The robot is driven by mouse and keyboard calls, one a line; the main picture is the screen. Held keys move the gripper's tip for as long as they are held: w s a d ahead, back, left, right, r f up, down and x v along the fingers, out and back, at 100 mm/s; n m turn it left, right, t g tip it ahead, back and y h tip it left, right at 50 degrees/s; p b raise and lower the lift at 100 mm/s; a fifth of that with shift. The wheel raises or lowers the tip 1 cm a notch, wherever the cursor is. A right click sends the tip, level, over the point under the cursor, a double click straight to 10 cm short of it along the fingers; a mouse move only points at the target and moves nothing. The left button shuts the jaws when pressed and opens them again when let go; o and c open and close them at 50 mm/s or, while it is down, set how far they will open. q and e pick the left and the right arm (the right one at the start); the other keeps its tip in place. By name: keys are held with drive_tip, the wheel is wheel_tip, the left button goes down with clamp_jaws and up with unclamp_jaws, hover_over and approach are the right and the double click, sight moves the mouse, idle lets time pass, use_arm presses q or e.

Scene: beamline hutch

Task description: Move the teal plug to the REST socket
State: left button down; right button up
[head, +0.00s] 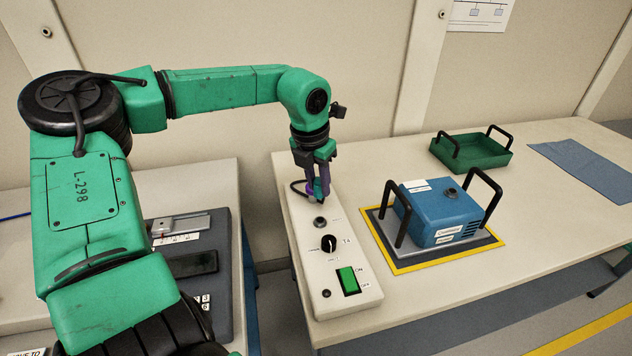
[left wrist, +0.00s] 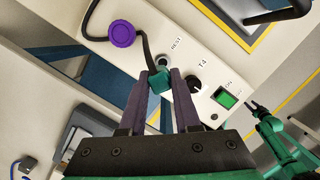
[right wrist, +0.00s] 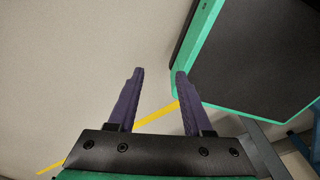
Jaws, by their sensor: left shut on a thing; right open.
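My left gripper (head: 318,190) is shut on the teal plug (left wrist: 158,81), above the far end of the white control box (head: 311,255). The plug sits between the purple fingertips, with a black cable running from it. The REST socket (left wrist: 162,61), an empty dark hole with a grey ring, is just beyond the plug in the left wrist view; in the head view the socket (head: 320,222) is just in front of the gripper. The plug looks apart from it; the height is hard to tell. My right gripper (right wrist: 157,75) is open and empty, away from the box.
A round purple part (left wrist: 122,33) is beside the cable. A black T4 knob (head: 328,243) and green switch (head: 348,281) are on the box. A blue machine (head: 438,210) with black handles stands right, with a green tray (head: 470,154) behind.

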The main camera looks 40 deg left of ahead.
sight(319, 197)
use_arm(q)
drive_tip(key=shift+w+f, duration=0.1)
drive_tip(key=shift+f, duration=0.2)
drive_tip(key=b+x, duration=0.1)
drive_tip(key=x, duration=0.1)
drive_tip(key=s+b+x, duration=0.1)
drive_tip(key=b+x, duration=0.1)
drive_tip(key=x, duration=0.1)
drive_tip(key=shift+d, duration=0.15)
drive_tip(key=shift+w+f+b, duration=0.1)
drive_tip(key=shift+f+b, duration=0.3)
drive_tip(key=shift+f, duration=0.2)
use_arm(e)
drive_tip(key=f, duration=0.2)
drive_tip(key=w+f, duration=0.1)
drive_tip(key=f, duration=0.1)
drive_tip(key=shift+d, duration=0.35)
drive_tip(key=shift+a, duration=0.2)
drive_tip(key=shift+f, duration=0.15)
drive_tip(key=shift+d+f, duration=0.1)
drive_tip(key=shift+d, duration=0.1)
